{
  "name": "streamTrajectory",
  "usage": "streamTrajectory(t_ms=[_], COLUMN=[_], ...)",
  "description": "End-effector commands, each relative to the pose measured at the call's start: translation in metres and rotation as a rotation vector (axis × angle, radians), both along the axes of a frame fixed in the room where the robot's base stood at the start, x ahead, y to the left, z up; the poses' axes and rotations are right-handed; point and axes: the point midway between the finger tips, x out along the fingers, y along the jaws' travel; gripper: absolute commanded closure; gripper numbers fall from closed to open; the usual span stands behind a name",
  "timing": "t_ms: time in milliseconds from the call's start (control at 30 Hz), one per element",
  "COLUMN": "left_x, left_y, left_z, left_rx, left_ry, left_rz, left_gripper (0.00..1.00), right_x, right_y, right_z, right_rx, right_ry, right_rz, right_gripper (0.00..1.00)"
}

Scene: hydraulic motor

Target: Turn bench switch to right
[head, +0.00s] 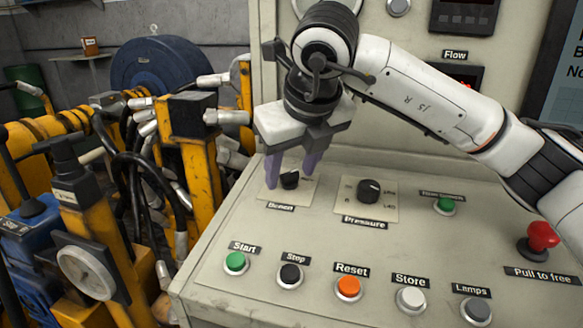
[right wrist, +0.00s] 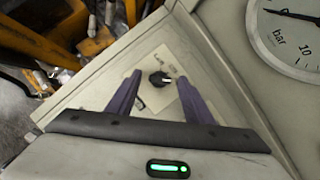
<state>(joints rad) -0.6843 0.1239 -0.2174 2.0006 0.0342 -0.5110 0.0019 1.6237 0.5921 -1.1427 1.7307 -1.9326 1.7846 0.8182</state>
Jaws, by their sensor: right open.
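The bench switch (head: 290,180) is a small black knob on a pale square plate, with a label partly hidden by my finger, at the left of the sloping panel. My right gripper (head: 289,172) is over it, pointing down, with its two purple fingers apart on either side of the knob. In the right wrist view the black knob (right wrist: 160,79) shows between and beyond the open fingertips (right wrist: 157,82), with a light pointer mark on it. The fingers look clear of the knob; whether one touches it I cannot tell. My left gripper is not in view.
The black Pressure knob (head: 368,191) is close on the right. Start (head: 235,262), Stop (head: 290,275) and Reset (head: 348,288) buttons line the front. A red mushroom button (head: 542,236) stands at the right. Yellow machinery and hoses crowd the left. A gauge (right wrist: 290,35) shows in the wrist view.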

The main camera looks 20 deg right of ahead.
Motion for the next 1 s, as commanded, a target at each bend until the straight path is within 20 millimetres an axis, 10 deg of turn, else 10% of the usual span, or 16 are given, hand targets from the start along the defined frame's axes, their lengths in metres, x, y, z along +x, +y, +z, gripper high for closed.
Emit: streamTrajectory(t_ms=[533,1000], left_x=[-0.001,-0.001], left_y=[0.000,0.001], left_z=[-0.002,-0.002], left_rx=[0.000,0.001], left_ry=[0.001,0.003], left_rz=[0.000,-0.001], left_gripper=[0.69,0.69], right_x=[-0.043,-0.050], right_y=[0.001,0.001], right_z=[0.078,0.089], right_rx=[0.001,0.001], right_ry=[-0.004,-0.001], right_rz=[0.000,0.001], right_gripper=[0.53,0.53])
